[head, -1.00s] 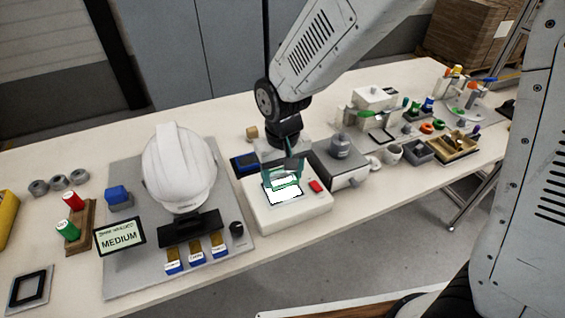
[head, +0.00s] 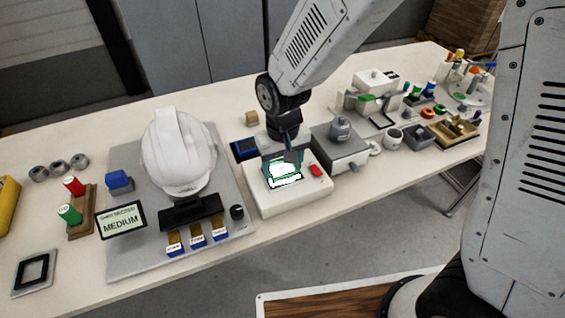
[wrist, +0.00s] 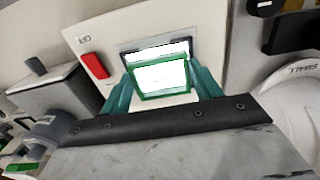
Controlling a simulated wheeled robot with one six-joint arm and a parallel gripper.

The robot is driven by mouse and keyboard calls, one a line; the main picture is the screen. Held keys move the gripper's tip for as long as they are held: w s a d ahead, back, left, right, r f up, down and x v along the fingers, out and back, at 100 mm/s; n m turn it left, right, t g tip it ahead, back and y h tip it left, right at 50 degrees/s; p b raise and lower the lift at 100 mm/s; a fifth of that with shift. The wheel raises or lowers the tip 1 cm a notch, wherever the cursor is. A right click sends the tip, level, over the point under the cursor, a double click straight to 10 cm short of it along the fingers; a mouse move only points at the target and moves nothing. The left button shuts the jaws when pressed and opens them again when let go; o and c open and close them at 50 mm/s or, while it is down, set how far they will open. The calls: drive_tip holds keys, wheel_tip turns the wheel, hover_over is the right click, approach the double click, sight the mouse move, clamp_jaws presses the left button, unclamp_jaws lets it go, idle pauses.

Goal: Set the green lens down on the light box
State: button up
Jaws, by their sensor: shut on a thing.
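The green lens (wrist: 160,92), a clear square in a green frame, is between the teal fingers of my gripper (wrist: 162,88) in the wrist view. My gripper (head: 283,170) is shut on it, and the lens (head: 284,178) also shows in the head view. The light box (head: 300,205) is a white box with a bright, dark-edged window and a red switch (head: 317,170). The lens is over the front part of the lit window, which shows behind it in the wrist view. I cannot tell whether the lens touches the light box.
A white helmet (head: 178,150) stands on a grey board left of the light box. A grey machine (head: 345,160) stands close on the right. A dark blue item (head: 243,150) lies behind the box. The table's front edge is near.

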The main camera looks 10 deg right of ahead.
drive_tip(key=shift+s+f, duration=0.15)
drive_tip(key=shift+f, duration=0.25)
